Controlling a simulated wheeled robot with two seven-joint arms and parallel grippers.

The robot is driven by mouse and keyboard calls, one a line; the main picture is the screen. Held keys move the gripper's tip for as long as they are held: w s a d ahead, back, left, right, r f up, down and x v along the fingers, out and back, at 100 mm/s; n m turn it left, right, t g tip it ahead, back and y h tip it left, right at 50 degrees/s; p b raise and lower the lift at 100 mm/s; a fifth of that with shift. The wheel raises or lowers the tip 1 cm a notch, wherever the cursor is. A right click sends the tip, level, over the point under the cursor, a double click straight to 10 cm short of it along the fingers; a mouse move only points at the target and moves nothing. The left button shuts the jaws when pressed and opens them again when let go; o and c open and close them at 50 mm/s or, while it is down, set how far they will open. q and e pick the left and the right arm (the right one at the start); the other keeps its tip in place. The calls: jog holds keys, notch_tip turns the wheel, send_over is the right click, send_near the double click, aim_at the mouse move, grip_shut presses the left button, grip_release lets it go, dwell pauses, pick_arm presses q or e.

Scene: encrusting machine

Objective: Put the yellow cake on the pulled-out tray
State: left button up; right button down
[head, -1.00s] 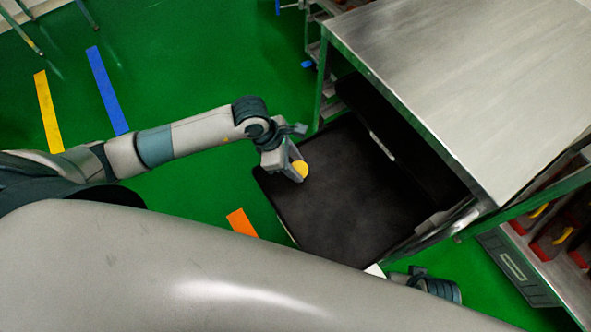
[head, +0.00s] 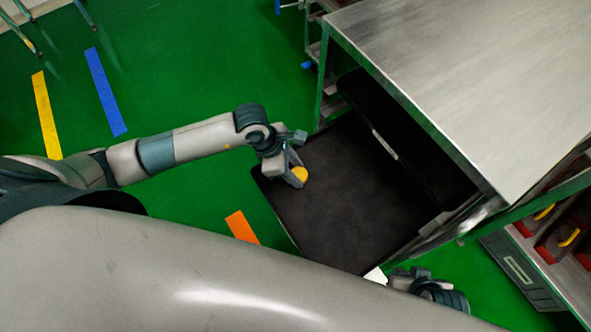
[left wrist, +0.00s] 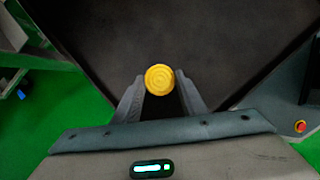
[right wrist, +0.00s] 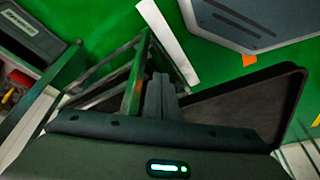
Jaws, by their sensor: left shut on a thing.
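The yellow cake (head: 301,174) is a small round piece with a ridged top, seen from above in the left wrist view (left wrist: 160,78). My left gripper (head: 297,177) is shut on it, with one finger on each side. It holds the cake over the near-left part of the black pulled-out tray (head: 350,205). I cannot tell whether the cake touches the tray. The tray's bare surface also fills the top of the left wrist view (left wrist: 225,40). My right gripper (right wrist: 161,85) has its fingers together, beside the tray's lower right edge in the head view.
A metal cabinet (head: 460,75) stands over the tray's inner side. A shelf with red and yellow items (head: 560,235) is at the right. The green floor has blue (head: 105,90), yellow (head: 46,115) and orange (head: 242,228) strips. Most of the tray is bare.

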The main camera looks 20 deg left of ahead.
pick_arm(q)
jog(key=shift+f, duration=0.1)
jog(key=o, duration=1)
jog(key=shift+o, duration=0.2)
jog(key=v, duration=1.2)
jog(key=shift+p, duration=0.35)
